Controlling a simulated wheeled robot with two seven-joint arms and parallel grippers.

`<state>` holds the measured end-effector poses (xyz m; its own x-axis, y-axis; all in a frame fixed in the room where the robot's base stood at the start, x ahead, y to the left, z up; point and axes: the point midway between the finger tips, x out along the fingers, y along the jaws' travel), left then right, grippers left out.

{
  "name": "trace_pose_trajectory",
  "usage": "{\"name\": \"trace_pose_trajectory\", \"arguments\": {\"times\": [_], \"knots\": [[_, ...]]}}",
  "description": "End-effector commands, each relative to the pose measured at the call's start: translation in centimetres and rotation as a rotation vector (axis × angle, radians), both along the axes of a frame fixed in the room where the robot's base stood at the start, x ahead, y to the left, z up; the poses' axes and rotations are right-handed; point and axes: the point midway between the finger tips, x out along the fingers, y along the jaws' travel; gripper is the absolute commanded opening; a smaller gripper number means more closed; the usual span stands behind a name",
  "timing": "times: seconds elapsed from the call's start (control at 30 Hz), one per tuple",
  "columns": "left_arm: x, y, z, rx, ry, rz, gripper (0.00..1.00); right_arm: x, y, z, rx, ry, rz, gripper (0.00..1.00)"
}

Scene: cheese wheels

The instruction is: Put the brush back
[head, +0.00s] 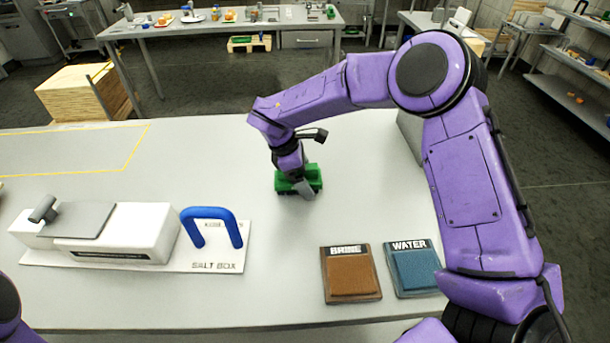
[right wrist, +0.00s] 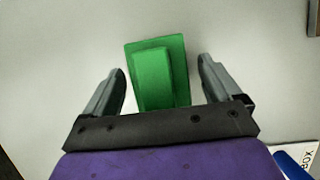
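A green two-tiered block (head: 313,176), which looks like the brush, lies on the grey table in the middle of the head view. My right gripper (head: 301,188) is directly above it, pointing down, and partly covers it. In the right wrist view the green brush (right wrist: 160,75) lies between the two spread fingers, with a gap on each side. The right gripper is open and not touching it on either side there. The brush's underside is hidden. My left gripper is out of view; only a bit of my left arm shows at the lower left edge.
A brown BRINE pad (head: 350,275) and a blue WATER pad (head: 412,268) lie at the right front. A yellow outline (head: 75,171) marks the left back. The table around the brush is clear.

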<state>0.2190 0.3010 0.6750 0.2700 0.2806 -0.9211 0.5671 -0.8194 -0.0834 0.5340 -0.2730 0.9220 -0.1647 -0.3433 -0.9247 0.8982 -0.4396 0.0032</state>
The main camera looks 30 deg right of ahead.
Motion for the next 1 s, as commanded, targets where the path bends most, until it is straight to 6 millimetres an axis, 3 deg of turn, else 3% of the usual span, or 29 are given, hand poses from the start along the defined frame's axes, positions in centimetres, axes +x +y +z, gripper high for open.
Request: {"name": "trace_pose_trajectory", "arguments": {"times": [0.17,0.23,0.5,0.7,1.0], "knots": [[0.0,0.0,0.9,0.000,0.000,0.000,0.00,0.0,0.0,0.8,0.000,-0.001,0.000,0.91],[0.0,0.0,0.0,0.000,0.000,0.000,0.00,0.3,0.4,1.3,-0.001,-0.004,0.002,0.91],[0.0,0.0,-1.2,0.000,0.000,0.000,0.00,1.5,2.8,7.7,-0.001,-0.005,0.000,0.91],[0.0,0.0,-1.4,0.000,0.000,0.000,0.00,1.9,3.9,10.8,-0.001,-0.002,0.001,0.91],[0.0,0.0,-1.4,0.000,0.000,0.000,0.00,2.0,4.1,11.5,0.000,0.000,0.000,0.91]]}}
